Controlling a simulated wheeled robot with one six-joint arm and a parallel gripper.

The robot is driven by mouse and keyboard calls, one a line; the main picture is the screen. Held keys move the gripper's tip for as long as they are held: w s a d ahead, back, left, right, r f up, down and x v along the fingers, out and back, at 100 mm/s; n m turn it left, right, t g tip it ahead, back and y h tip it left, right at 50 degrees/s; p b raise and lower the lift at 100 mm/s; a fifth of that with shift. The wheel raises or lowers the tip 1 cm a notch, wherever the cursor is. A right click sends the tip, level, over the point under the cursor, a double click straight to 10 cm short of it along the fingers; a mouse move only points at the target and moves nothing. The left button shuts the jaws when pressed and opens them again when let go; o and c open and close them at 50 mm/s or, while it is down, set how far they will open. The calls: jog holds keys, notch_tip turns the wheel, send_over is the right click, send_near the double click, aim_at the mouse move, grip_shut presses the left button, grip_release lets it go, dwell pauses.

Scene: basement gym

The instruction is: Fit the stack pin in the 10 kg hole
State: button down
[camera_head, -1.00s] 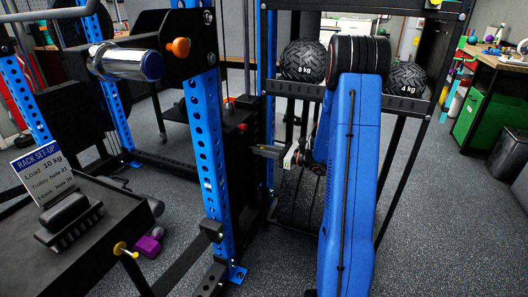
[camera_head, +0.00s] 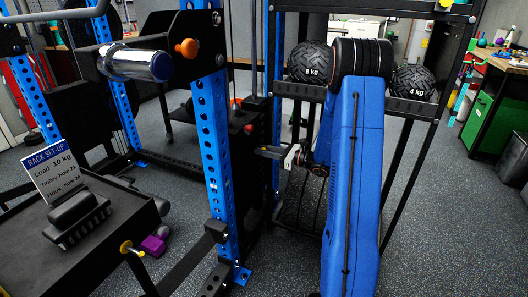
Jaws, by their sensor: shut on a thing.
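My gripper (camera_head: 268,152) is at the end of my blue arm, at mid-picture, pointing left toward the weight stack (camera_head: 238,165). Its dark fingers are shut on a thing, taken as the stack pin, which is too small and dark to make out. The fingertips appear close to the right side of the stack; whether they touch it cannot be told. The stack is a dark column behind the blue upright, which hides part of it. A small red spot (camera_head: 249,128) shows on it. The 10 kg hole cannot be made out.
A card (camera_head: 52,170) reading "Load 10 kg" stands on a black bench (camera_head: 85,245) at left. A blue perforated upright (camera_head: 213,150) with an orange knob (camera_head: 187,48) stands left of the stack. A rack with balls (camera_head: 308,63) is behind my arm.

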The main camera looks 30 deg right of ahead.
jog(key=c, duration=1.5)
grip_release()
jog(key=v, duration=1.7)
jog(key=shift+s+d, duration=0.1)
